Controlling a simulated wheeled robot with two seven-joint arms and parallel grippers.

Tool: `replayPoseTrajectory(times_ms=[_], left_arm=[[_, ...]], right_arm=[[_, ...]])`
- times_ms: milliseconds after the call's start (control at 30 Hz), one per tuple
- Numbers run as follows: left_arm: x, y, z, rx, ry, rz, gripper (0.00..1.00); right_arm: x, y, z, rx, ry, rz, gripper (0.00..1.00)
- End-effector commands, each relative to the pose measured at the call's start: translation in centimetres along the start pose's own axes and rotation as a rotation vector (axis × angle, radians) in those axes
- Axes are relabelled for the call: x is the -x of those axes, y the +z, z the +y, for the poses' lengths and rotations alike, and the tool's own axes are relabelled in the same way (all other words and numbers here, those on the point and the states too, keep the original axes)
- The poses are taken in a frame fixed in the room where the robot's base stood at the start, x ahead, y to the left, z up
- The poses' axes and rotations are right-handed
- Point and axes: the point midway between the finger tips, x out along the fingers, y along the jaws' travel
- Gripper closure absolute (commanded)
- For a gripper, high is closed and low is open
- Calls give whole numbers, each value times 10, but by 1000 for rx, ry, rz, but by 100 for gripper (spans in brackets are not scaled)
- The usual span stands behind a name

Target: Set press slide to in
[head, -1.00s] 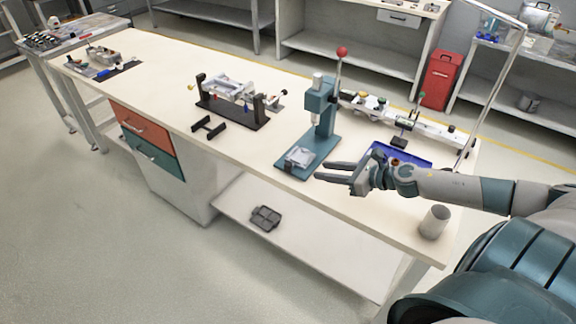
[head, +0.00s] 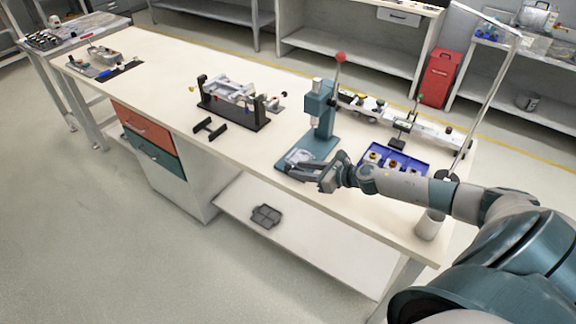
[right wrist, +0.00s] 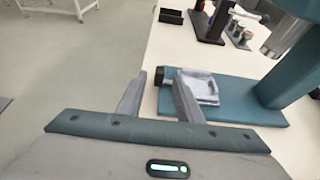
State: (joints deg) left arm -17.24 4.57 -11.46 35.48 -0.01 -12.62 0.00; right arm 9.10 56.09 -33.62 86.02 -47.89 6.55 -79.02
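The teal arbor press (head: 321,108) with a red-knobbed lever stands on the bench on a flat teal base. Its grey metal slide (right wrist: 204,88) sits low on the base, out toward the front, with a dark knob (right wrist: 161,75) on its near side. The ram (right wrist: 287,37) is above and right of the slide in the right wrist view. My right gripper (head: 299,167) is at the slide and partly hides it in the head view. In the right wrist view its fingers (right wrist: 159,97) are apart, with the knob beyond and between the tips; contact cannot be told. My left gripper is not in view.
A blue tray (head: 425,163) with small parts lies right of the press, and a pale cup (head: 429,224) stands under my right forearm. A black fixture (head: 233,110) and a small black bracket (head: 210,129) are to the left. The bench front is clear between.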

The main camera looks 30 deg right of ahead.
Motion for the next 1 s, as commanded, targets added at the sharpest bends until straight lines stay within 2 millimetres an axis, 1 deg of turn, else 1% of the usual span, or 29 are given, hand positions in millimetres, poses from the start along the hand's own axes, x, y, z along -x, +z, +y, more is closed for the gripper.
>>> replayPoseTrajectory(times_ms=[33,200,400,567,833,867,900,967,1000], left_arm=[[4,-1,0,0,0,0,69],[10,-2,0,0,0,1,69],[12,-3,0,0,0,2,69],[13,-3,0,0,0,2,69],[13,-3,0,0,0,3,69],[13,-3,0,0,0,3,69],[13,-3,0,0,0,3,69],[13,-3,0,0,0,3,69],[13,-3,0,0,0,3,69]], right_arm=[[-9,3,0,-2,-2,-3,67],[-34,2,0,-1,0,-2,67],[-52,1,0,0,-1,-1,67],[-58,0,0,1,0,-1,67],[-58,0,0,1,0,0,67],[-58,0,0,1,0,0,72],[-58,0,0,1,0,0,82],[-58,0,0,1,0,0,96],[-58,0,0,1,0,0,100]])
